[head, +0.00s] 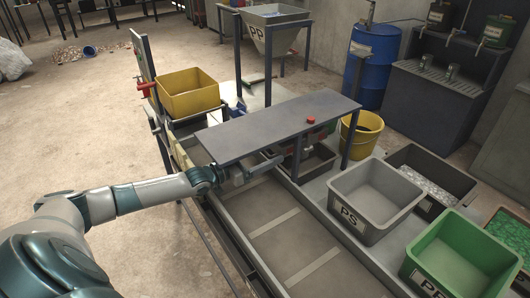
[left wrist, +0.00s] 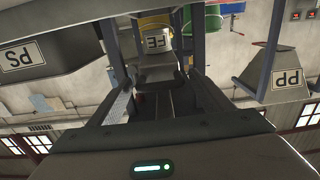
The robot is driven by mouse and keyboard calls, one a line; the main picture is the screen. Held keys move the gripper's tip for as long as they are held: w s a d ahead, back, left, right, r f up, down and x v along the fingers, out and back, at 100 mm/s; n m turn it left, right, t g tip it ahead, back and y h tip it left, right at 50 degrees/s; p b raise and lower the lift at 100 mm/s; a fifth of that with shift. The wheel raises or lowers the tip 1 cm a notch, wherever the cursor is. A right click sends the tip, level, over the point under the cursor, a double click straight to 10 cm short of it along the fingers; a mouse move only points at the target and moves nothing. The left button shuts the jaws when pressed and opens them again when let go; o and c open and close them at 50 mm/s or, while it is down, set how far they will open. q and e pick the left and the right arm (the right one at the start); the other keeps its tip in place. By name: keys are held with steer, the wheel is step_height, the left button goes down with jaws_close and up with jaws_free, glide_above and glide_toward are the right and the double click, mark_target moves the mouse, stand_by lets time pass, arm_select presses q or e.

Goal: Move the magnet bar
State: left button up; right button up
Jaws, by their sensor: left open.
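No part is clearly marked as the magnet bar. A dark fitting with red parts (head: 313,142) shows beneath the long grey plate (head: 265,122), partly hidden by it; I cannot tell whether it is the bar. A red knob (head: 311,121) stands on the plate. My left gripper (head: 272,164) is just below the plate's near edge, above the conveyor trough, pointing right toward the fitting. In the left wrist view its two fingers (left wrist: 158,82) are spread, with dark parts visible between and beyond them; contact is unclear. My right gripper is not in view.
A grey PS bin (head: 375,200) and a green bin (head: 462,255) stand right of the trough (head: 310,235). A yellow bin (head: 188,94) sits behind left. A yellow bucket (head: 360,135) and blue drum (head: 371,65) are farther back. Posts hold up the plate. Floor at left is mostly clear.

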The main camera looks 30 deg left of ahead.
mark_target(275, 148)
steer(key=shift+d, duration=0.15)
